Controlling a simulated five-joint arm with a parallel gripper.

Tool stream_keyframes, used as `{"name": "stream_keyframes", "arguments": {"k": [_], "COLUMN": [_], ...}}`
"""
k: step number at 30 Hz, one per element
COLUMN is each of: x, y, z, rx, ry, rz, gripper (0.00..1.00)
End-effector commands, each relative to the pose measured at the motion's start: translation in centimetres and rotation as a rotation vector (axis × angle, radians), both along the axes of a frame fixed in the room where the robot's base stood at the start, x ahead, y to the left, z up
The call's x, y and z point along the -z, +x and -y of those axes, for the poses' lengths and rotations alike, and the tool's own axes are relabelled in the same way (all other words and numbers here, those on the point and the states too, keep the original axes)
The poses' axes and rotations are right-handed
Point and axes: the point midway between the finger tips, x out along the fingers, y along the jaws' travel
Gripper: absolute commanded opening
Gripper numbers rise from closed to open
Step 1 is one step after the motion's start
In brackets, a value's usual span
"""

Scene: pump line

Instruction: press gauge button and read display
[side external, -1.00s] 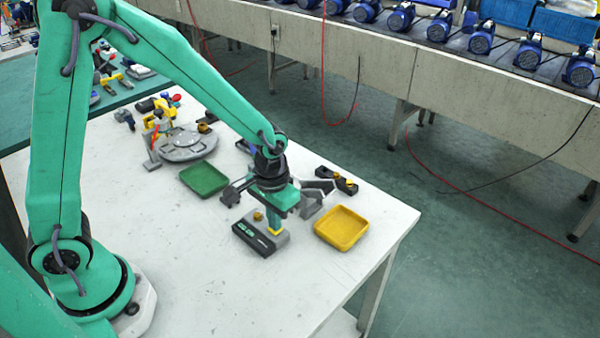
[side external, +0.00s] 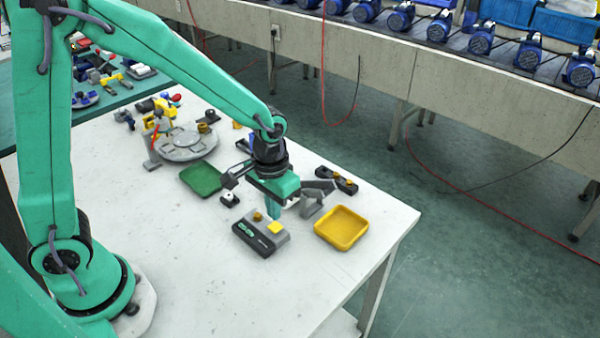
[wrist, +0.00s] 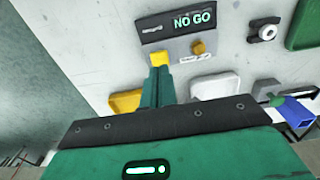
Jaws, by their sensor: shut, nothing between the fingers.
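The gauge (side external: 252,238) is a dark and grey box lying on the white table. It has a square yellow button (side external: 275,227) and a small brass knob (side external: 257,215) on its grey part. In the wrist view its display (wrist: 194,20) is lit and reads "NO GO". My gripper (side external: 274,214) is shut and empty, pointing down just above the gauge near the yellow button.
A yellow tray (side external: 342,245) stands right of the gauge and a green tray (side external: 203,180) behind left. A small white-and-black part (side external: 229,198) lies between gauge and green tray. A grey round plate (side external: 185,150) sits farther back. The table is clear in front of the gauge.

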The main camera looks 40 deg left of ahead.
Motion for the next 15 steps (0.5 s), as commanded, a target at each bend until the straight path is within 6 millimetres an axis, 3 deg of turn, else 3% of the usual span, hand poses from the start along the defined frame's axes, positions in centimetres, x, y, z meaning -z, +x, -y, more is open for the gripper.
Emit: {"name": "stream_keyframes", "arguments": {"k": [15], "x": [-2.8], "y": [0.0], "z": [0.0], "rx": [0.000], "ry": [0.000], "rz": [0.000], "gripper": [0.00]}}
